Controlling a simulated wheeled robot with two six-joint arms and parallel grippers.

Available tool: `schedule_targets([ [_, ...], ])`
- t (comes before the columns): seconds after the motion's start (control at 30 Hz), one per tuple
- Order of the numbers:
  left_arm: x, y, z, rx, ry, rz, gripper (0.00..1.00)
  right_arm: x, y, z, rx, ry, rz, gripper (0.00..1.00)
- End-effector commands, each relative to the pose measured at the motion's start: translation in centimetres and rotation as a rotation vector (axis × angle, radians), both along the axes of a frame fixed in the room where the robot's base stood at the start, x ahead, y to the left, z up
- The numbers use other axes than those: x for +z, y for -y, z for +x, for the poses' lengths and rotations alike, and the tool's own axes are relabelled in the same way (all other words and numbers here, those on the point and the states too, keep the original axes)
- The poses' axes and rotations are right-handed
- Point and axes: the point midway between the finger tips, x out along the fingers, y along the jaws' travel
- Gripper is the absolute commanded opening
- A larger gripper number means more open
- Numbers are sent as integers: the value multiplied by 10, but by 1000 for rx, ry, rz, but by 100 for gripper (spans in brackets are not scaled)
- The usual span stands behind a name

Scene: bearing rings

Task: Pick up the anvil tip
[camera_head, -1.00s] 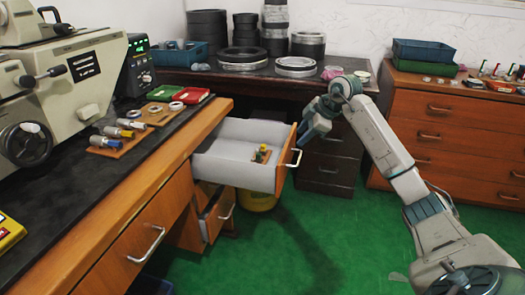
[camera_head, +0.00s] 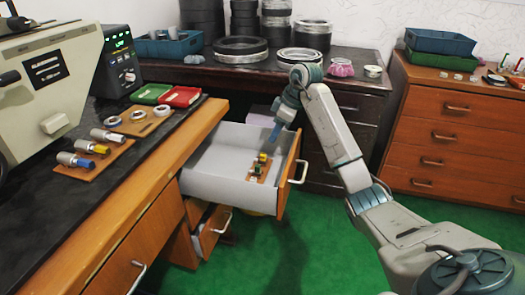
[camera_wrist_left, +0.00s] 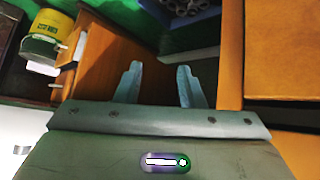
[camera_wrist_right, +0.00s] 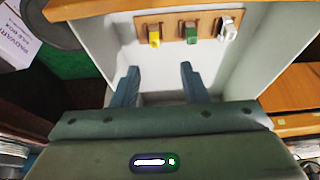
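A small wooden board (camera_head: 261,180) lies in the open drawer (camera_head: 215,180) and carries small tips. In the right wrist view the board (camera_wrist_right: 172,27) shows a yellow tip (camera_wrist_right: 154,38), a green tip (camera_wrist_right: 191,33) and a silver tip (camera_wrist_right: 228,31). I cannot tell which is the anvil tip. My right gripper (camera_wrist_right: 158,84) is open and empty, pointing into the drawer and apart from the tips. In the head view it hangs above the drawer's back part. My left gripper (camera_wrist_left: 159,82) is open and empty, and is outside the head view.
The drawer front with its handle (camera_head: 299,172) stands out from the workbench. Micrometers (camera_head: 107,135) and rings (camera_head: 137,114) lie on the bench. Stacked black rings (camera_head: 240,49) stand on the back table. A yellow bucket (camera_wrist_left: 45,35) shows in the left wrist view. Green floor is clear on the right.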

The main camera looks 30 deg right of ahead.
Motion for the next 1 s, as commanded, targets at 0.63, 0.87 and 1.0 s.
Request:
schedule_targets([
  [0.63, -5, 4, 3, 12, 60, -33, 35, -64, -16, 21, 2, -2, 3, 40],
  [0.87, -7, 6, 5, 22, 102, -54, 35, -96, -21, 33, 3, -2, 4, 40],
  [1.0, -5, 6, 6, 25, 115, -59, 35, -102, -23, 35, 3, 1, 2, 40],
])
